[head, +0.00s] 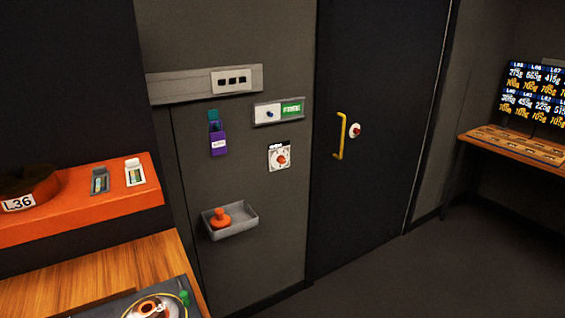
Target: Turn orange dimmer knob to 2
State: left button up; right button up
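A small white dial plate (279,155) is fixed on the grey wall left of the dark door. An orange-red knob (281,159) sits at its middle. The marks around it are too small to read, so I cannot tell its setting. Another orange knob-shaped piece (220,217) stands in a grey wall tray (232,222) lower down. Neither of my grippers shows in the head view.
A door (375,130) with a yellow handle (340,136) stands right of the dial. A FREE sign slider (279,111) and a purple holder (218,140) are nearby. An orange shelf (90,207) and wooden table (130,262) fill the left. Floor is clear at right.

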aim_at(281, 160)
jog(key=k+l, duration=0.1)
jog(key=k, duration=0.3)
jog(key=i+l, duration=1.15)
jog(key=i+j+z, duration=0.1)
jog(key=i, duration=0.9)
jog(key=i+j, duration=0.45)
jog(key=j+z, duration=0.05)
jog(key=j, duration=0.05)
